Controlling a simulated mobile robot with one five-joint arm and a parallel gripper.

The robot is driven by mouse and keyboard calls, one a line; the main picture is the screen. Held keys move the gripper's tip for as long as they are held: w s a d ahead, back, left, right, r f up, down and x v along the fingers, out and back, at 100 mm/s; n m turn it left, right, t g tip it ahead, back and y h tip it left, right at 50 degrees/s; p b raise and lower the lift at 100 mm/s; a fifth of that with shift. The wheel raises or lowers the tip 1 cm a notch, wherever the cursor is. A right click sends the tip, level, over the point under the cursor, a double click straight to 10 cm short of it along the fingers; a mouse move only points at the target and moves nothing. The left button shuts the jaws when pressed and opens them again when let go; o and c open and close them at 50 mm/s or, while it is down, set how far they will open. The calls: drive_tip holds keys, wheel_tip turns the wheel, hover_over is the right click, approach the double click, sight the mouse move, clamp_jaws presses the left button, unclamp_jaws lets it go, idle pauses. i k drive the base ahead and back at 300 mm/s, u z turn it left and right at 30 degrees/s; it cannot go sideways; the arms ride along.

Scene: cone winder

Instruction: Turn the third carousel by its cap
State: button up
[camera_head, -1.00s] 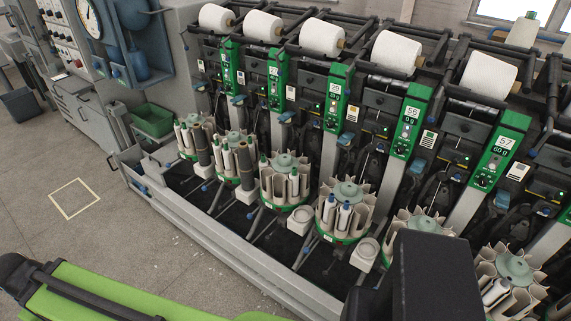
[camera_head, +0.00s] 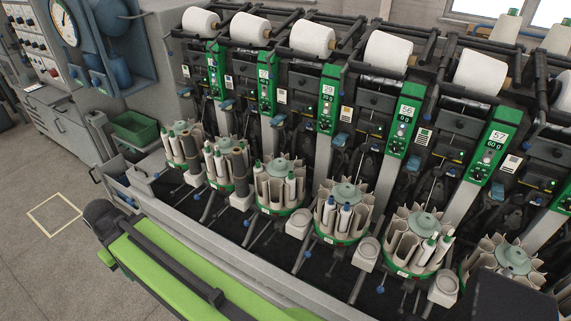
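A row of carousels stands along the front of the winder, each with fluted pale pockets on a green base and a grey-green cap on top. Counting from the left, the third carousel (camera_head: 267,190) stands left of the middle of the view, with its round cap (camera_head: 279,167) uncovered. A few pale bobbins with green tips stand in its pockets. My gripper is not in view. Green and black parts, which look like my arm, reach up from the bottom edge at the lower left, in front of the machine and apart from the third carousel in the picture.
The fourth carousel (camera_head: 344,211) stands right of the third, and the second carousel (camera_head: 213,176) is close on its left. Small white cups (camera_head: 299,223) sit in front between carousels. The grey front rail (camera_head: 236,252) borders the machine. A dark block covers the lower right corner.

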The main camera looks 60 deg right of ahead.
sight(270, 183)
drive_tip(key=z, duration=0.15)
drive_tip(key=i, duration=1)
drive_tip(key=u, duration=0.1)
